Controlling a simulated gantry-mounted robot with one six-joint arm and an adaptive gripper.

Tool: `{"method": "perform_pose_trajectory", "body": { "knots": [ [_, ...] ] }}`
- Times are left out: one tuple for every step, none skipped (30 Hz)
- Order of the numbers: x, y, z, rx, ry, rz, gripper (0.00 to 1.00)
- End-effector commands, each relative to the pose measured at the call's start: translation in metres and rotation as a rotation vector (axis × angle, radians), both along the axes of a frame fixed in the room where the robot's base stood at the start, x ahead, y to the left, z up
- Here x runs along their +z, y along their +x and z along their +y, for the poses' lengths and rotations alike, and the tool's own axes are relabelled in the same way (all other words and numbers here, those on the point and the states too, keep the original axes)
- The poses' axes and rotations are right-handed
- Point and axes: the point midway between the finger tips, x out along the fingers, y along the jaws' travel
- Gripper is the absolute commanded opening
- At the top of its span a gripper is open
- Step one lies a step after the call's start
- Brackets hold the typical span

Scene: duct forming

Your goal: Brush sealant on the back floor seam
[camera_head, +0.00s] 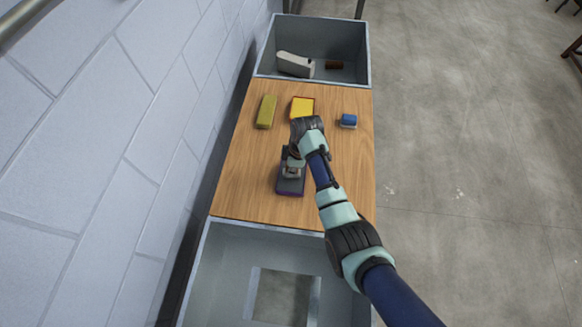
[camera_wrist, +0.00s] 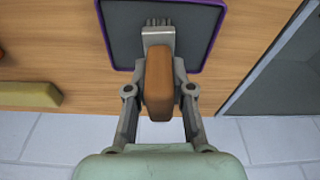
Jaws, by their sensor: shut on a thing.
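My gripper (camera_head: 292,163) is over the middle of the wooden board and is shut on a brush. In the wrist view, the gripper (camera_wrist: 161,72) has its fingers on both sides of the brush's brown handle (camera_wrist: 159,90). The brush's grey toothed end (camera_wrist: 158,30) points away from the gripper, over a dark tray (camera_wrist: 120,38) with a purple rim. The tray also shows in the head view (camera_head: 290,188). I cannot tell whether the brush touches it. An open grey duct box (camera_head: 225,255) lies at the near end, with a square opening in its floor. No floor seam is clearly visible.
On the wooden board (camera_head: 245,185) lie a yellow-green block (camera_head: 266,111), a yellow pad (camera_head: 302,106) and a blue item (camera_head: 348,121). A grey bin (camera_head: 340,37) at the far end holds a white object (camera_head: 295,64) and a small brown piece (camera_head: 334,65). A block wall (camera_head: 130,120) runs along the left.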

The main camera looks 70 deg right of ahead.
Motion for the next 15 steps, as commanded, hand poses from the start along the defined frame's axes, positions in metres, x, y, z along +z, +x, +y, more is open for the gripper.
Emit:
{"method": "perform_pose_trajectory", "body": {
  "knots": [
    [-0.0024, -0.0006, 0.0006, 0.0, 0.001, 0.001, 0.0],
    [-0.0025, -0.0006, 0.0006, 0.0, 0.001, 0.001, 0.0],
    [-0.0026, -0.0006, 0.0007, 0.0, 0.001, 0.001, 0.0],
    [-0.0027, -0.0007, 0.0007, 0.0, 0.001, 0.001, 0.0],
    [-0.0028, -0.0007, 0.0007, 0.0, 0.001, 0.001, 0.0],
    [-0.0028, -0.0007, 0.0008, 0.0, 0.002, 0.002, 0.0],
    [-0.0029, -0.0008, 0.0008, 0.0, 0.002, 0.002, 0.0],
    [-0.003, -0.0008, 0.0009, -0.001, 0.002, 0.002, 0.0],
    [-0.0032, -0.0009, 0.0009, -0.001, 0.002, 0.002, 0.0],
    [-0.0032, -0.0009, 0.001, -0.001, 0.002, 0.002, 0.0],
    [-0.0028, -0.0009, 0.001, -0.001, 0.002, 0.002, 0.0],
    [-0.0015, -0.0009, 0.001, -0.001, 0.002, 0.002, 0.0],
    [0.0, -0.0009, 0.001, -0.001, 0.002, 0.002, 0.0],
    [0.0021, -0.0009, 0.001, -0.001, 0.002, 0.002, 0.0],
    [0.0059, -0.0008, 0.0009, -0.001, 0.002, 0.002, 0.0]
  ]
}}
